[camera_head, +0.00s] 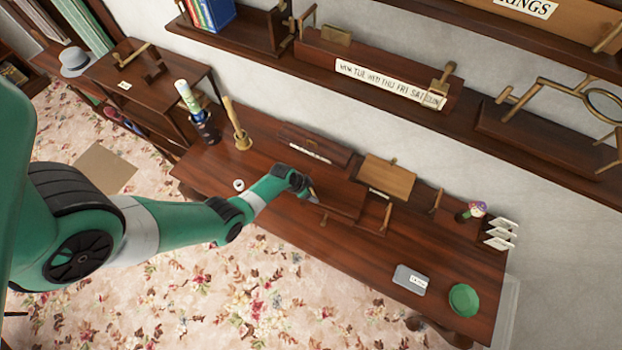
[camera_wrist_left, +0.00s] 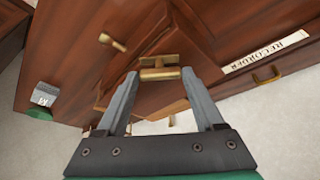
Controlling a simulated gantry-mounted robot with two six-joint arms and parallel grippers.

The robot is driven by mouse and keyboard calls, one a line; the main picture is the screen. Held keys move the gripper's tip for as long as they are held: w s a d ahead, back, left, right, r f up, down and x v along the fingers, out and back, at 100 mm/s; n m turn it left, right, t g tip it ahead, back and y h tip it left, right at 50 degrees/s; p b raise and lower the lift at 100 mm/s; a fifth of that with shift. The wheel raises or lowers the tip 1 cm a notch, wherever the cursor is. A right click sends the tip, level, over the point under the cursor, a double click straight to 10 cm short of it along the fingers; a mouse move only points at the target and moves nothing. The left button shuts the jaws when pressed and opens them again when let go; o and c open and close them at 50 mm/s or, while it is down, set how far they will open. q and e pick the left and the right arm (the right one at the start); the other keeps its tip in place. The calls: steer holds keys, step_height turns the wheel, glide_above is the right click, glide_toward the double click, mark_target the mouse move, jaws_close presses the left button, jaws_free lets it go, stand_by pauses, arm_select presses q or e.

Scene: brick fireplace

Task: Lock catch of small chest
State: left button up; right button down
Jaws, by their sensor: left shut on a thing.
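My left gripper (camera_head: 312,196) is at the near left side of a dark wooden box, the small chest (camera_head: 342,203), on the long table. In the left wrist view, the gripper (camera_wrist_left: 158,77) has one finger on each side of a brass catch (camera_wrist_left: 160,68) on the dark wood. It is shut on the catch. A brass knob or peg (camera_wrist_left: 117,43) stands out from the wood to the left. The arm and gripper hide part of the chest's left side in the head view, and the catch is too small to make out there. My right gripper is not in view.
A labelled recorder case (camera_head: 316,147) lies behind the chest, and a lighter box (camera_head: 388,178) stands to its right. A brass candlestick-like object (camera_head: 240,130) stands at left.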

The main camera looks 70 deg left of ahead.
arm_select(q)
steer(key=shift+a+m+h, duration=0.15)
steer(key=shift+m+h, duration=0.25)
steer(key=shift+m, duration=0.5)
steer(key=m, duration=0.2)
steer(key=m+h, duration=0.1)
steer(key=shift+a+m+g, duration=0.2)
steer(key=shift+m+g, duration=0.1)
steer(key=shift+m, duration=0.1)
steer(key=m, duration=0.1)
steer(key=m+h+b, duration=0.1)
steer(key=shift+w+a+f+m, duration=0.1)
steer(key=shift+f+m, duration=0.05)
steer(key=shift+m, duration=0.25)
steer(key=shift+m+g, duration=0.3)
steer(key=shift+m, duration=0.2)
steer(key=shift+h, duration=0.3)
